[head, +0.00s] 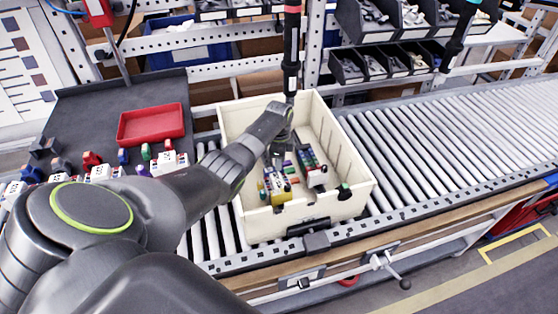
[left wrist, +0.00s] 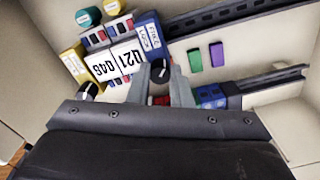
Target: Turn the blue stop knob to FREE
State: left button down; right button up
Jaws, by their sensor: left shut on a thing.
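My left gripper (head: 281,143) reaches down into the cream tote from the left in the head view. In the left wrist view its two grey fingers (left wrist: 161,88) are shut on a dark round knob (left wrist: 160,69) with a white pointer line. The knob sits just below a blue block with a white lettered label (left wrist: 150,38), which seems to carry LOCK and another word. The fingers hide the knob's sides, and I cannot tell which mark the pointer meets. In the head view the knob is hidden by my gripper. My right gripper is not in view.
The tote (head: 353,185) stands on a roller conveyor (head: 450,125). Its walls surround the gripper closely. Beside the knob are white numbered modules (left wrist: 112,62), a second dark knob (left wrist: 88,90), and green and purple blocks (left wrist: 217,54). A red tray (head: 150,124) lies on the left bench.

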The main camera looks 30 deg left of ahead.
pick_arm(q)
jog(key=c, duration=1.3)
grip_release()
jog(key=shift+r+b, duration=0.3)
jog(key=shift+r, duration=3.45)
